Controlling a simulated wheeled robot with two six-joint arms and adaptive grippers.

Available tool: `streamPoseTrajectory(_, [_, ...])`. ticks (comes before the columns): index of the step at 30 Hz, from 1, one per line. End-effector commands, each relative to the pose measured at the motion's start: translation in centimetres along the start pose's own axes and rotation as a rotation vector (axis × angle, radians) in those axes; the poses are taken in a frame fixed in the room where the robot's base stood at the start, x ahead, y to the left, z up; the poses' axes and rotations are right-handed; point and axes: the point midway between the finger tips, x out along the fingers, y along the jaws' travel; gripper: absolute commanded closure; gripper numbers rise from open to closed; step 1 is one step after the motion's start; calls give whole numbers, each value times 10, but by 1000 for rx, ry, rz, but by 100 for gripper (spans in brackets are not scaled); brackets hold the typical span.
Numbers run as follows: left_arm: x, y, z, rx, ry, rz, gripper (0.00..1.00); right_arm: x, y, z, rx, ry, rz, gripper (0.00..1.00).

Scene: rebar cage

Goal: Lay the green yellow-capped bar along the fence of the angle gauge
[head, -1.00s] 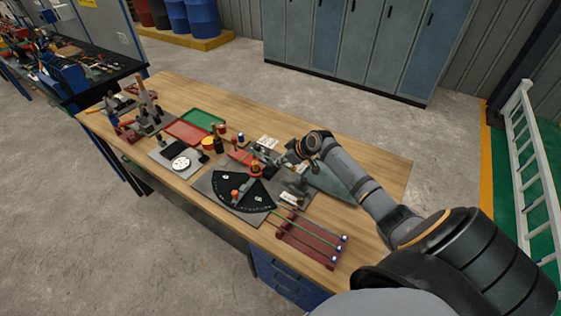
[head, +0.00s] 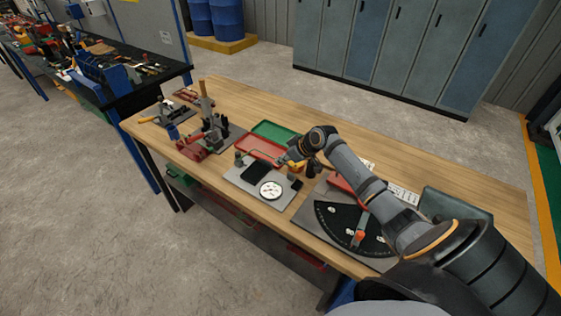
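The angle gauge (head: 337,218) is a dark fan-shaped plate with pale markings on a grey base, at the lower right of centre in the head view. An orange knob (head: 360,238) stands on it. My forearm crosses in front of its right side and hides part of it, including any fence there. My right gripper (head: 285,161) is small and dark, beyond the gauge, near the red tray and above the back of the dial plate. I cannot tell whether its fingers are apart or hold anything. I cannot make out the green yellow-capped bar. My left gripper is out of view.
A grey plate with a white dial (head: 270,190) lies left of the gauge. Red (head: 256,146) and green (head: 283,135) trays lie behind it. A red and grey fixture (head: 207,138) stands farther left. Bare wooden tabletop (head: 330,113) runs along the back edge.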

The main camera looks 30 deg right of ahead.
Motion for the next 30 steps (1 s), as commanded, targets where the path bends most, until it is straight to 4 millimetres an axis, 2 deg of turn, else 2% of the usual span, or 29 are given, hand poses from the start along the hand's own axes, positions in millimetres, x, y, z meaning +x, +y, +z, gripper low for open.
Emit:
streamPoseTrajectory(8, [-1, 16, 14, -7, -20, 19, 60, -1, 0, 0, 0, 0, 0, 100])
streamPoseTrajectory(13, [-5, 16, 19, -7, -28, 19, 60, 0, 0, 0, 7, 0, -7, 100])
streamPoseTrajectory(22, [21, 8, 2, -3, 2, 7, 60, 28, 0, 23, 6, 0, -7, 100])
streamPoseTrajectory(30, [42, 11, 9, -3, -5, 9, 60, 52, 1, 44, 5, 0, -6, 100])
